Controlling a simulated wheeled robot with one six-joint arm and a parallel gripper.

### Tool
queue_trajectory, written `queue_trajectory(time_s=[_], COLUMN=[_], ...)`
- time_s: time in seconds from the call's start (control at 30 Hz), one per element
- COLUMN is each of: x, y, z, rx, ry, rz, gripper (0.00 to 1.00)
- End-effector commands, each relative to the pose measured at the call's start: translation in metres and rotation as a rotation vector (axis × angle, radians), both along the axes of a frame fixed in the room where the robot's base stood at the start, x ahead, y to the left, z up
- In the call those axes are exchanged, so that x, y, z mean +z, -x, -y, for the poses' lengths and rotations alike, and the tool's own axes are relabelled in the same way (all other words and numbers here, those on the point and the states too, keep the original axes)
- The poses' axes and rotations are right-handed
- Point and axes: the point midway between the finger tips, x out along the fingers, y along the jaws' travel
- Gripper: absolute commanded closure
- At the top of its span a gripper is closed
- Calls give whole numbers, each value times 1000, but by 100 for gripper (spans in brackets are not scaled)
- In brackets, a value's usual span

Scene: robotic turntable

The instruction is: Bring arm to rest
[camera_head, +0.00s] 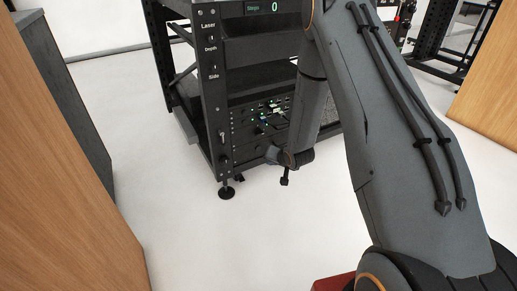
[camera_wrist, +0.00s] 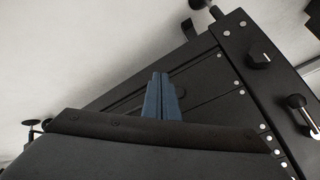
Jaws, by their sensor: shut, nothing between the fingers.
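My arm reaches up and folds down in the head view, its wrist hanging in front of the black rack (camera_head: 215,110). In the wrist view my gripper (camera_wrist: 161,76) shows as two blue-grey fingers, closed together with nothing between them. Black panels of the rack (camera_wrist: 235,45) lie beyond the fingertips, with a black knob and a silver-tipped lever at the right. I cannot tell the exact gap between fingertips and rack. In the head view the fingers are not clearly made out.
The rack carries "Laser", "Depth" and "Side" labels, a "Steps 0" display (camera_head: 266,7) and a lit control panel (camera_head: 262,120). A wooden cabinet (camera_head: 60,170) stands close at left, a wooden panel (camera_head: 490,85) at right. White floor (camera_head: 240,235) is clear between.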

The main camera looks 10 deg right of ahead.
Motion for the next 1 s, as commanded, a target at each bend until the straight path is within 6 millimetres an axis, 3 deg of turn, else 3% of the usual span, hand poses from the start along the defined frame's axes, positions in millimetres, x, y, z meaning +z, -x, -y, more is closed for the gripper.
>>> queue_trajectory(time_s=[0.4, 0.53, 0.77, 1.0], x=[0, 13, 86, 168], y=[0, 0, 18, 75], z=[0, -10, -63, -127], rx=[1, 19, 125, 269], ry=[1, 18, 127, 236], rz=[0, -9, -77, -176], gripper=[100, 100, 100, 100])
